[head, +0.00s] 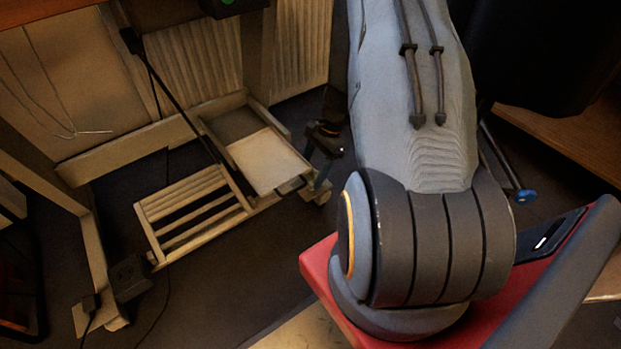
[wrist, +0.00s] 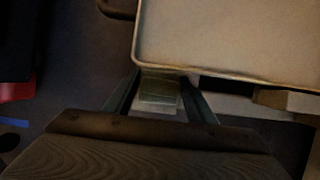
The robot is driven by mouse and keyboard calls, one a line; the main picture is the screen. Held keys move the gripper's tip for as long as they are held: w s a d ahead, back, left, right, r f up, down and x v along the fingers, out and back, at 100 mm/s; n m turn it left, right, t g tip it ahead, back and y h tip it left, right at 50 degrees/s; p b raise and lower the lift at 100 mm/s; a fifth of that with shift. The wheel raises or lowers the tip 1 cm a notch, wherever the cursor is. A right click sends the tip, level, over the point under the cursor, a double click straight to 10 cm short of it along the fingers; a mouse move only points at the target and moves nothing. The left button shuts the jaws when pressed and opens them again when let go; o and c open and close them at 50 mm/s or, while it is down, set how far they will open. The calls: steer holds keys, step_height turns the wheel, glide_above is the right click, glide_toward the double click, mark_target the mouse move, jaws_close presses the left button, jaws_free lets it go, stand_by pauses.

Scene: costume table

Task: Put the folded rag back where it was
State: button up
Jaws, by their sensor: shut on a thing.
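My gripper (head: 318,165) is by the right edge of a pale flat-topped piece (head: 266,160) on a low wooden frame. In the wrist view its two fingers (wrist: 161,82) stand on either side of a small pale grey-green block-like thing (wrist: 159,93), and are shut on it. It looks like the folded rag, but the picture is too dim to be sure. Its far end meets or passes under the rim of a large pale tray-like surface (wrist: 230,40); I cannot tell whether they touch. In the head view I cannot make out the rag.
A slatted wooden rack (head: 195,212) adjoins the pale piece on its left. A dark slanted bar (head: 180,105) crosses above. A ribbed pale panel (head: 200,65) stands behind. A dark box (head: 128,277) is at lower left. Dark floor (head: 235,270) is clear in front of the rack.

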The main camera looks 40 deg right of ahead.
steer(key=shift+f, duration=0.7)
steer(key=shift+f, duration=0.15)
steer(key=o, duration=1)
steer(key=shift+c, duration=0.2)
steer(key=p+v, duration=0.5)
steer(key=v, duration=0.7)
steer(key=shift+r+p, duration=0.25)
steer(key=shift+p, duration=0.15)
